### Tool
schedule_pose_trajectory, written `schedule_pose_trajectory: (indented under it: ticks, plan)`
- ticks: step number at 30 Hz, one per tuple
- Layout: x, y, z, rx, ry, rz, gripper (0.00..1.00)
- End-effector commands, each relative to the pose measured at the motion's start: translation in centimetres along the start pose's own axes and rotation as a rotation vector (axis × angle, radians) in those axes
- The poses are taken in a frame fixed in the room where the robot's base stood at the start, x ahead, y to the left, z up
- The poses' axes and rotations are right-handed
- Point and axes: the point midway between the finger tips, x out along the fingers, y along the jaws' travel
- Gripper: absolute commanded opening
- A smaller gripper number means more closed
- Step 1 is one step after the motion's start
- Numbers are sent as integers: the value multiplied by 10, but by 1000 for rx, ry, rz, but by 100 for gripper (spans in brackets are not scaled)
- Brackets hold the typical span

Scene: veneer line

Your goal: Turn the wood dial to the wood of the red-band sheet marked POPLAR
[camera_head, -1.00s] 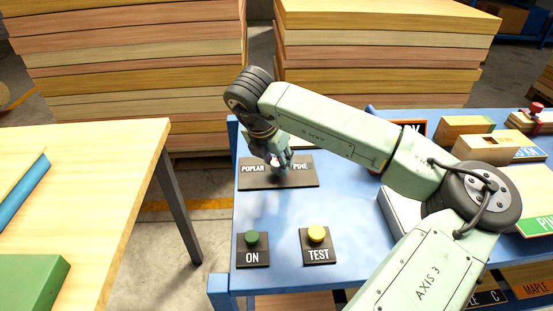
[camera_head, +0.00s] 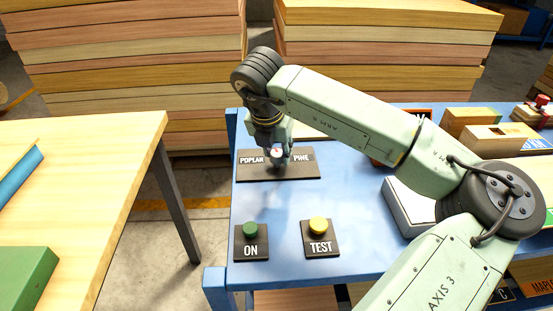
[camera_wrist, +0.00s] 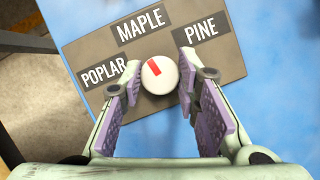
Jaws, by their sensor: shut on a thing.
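The wood dial is a round white knob (camera_wrist: 159,75) with a red mark, on a dark plate (camera_wrist: 222,62) lettered POPLAR, MAPLE and PINE. In the wrist view its red mark points up and left, roughly at MAPLE and leaning slightly toward POPLAR. My gripper (camera_wrist: 159,78) is shut on the knob, one purple pad on each side. In the head view my gripper (camera_head: 274,158) hangs over the dial plate (camera_head: 250,172) and hides the MAPLE label. I cannot make out a red-band sheet marked POPLAR.
A green ON button (camera_head: 250,230) and a yellow TEST button (camera_head: 318,226) stand in front of the dial on the blue bench (camera_head: 285,208). A pale wooden table (camera_head: 80,180) is to the left. Wood stacks (camera_head: 130,60) rise behind. Wooden blocks (camera_head: 470,122) lie at right.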

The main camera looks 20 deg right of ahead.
Motion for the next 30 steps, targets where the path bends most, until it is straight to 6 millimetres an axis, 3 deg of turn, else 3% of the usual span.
schedule_pose_trajectory:
  ticks: [1,18,30]
  plan:
    - [7,-1,-2,-33,-4,14,1]
    - [2,-2,0,-443,-1,185,1]
    - [0,-2,1,-556,-1,231,1]
